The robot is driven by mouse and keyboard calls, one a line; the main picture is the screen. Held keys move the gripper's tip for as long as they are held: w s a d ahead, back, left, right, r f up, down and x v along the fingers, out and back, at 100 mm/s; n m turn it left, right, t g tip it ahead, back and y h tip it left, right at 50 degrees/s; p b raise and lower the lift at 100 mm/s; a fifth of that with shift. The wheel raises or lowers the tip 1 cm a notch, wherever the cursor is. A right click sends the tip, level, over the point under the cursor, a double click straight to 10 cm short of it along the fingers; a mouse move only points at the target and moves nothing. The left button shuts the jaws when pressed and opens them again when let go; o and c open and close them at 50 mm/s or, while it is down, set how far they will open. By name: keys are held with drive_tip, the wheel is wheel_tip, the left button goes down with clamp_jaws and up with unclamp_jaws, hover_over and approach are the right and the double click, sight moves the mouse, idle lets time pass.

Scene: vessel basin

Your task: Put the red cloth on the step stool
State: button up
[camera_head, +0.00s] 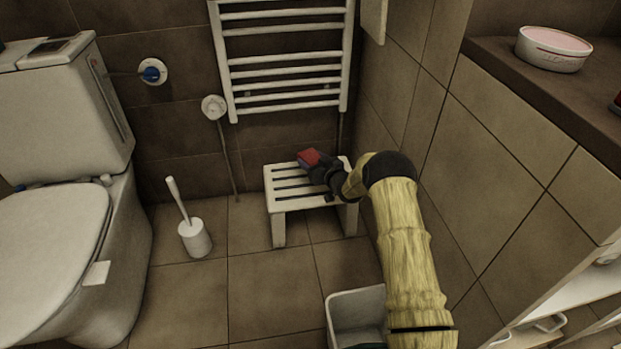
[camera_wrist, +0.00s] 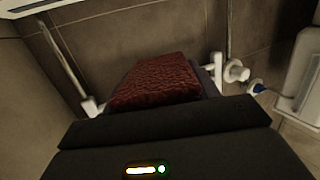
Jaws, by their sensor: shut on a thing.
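The red cloth (camera_head: 309,157) is a small folded block at the tip of my gripper (camera_head: 318,168). In the wrist view the red cloth (camera_wrist: 158,80) shows a textured dark red face just past the black gripper body (camera_wrist: 165,135). My gripper is shut on it. The white slatted step stool (camera_head: 283,188) stands on the floor against the back wall. The cloth is over the stool's rear part in the head view; I cannot tell whether it touches the slats. My gripper and arm hide the stool's right part.
A white towel radiator (camera_head: 285,60) hangs on the wall behind the stool. A toilet brush holder (camera_head: 195,238) and a toilet (camera_head: 60,240) stand to the left. A white bin (camera_head: 343,312) stands in front. A tiled ledge on the right bears a pink and white bowl (camera_head: 553,50).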

drive_tip(key=b, duration=0.4)
hover_over(312, 186)
wheel_tip(312, 186, down, 6)
drive_tip(key=shift+r, duration=0.1)
drive_tip(key=shift+f, duration=0.2)
wheel_tip(312, 186, down, 4)
drive_tip(key=shift+w+r+b, duration=0.1)
drive_tip(key=shift+b, duration=1.15)
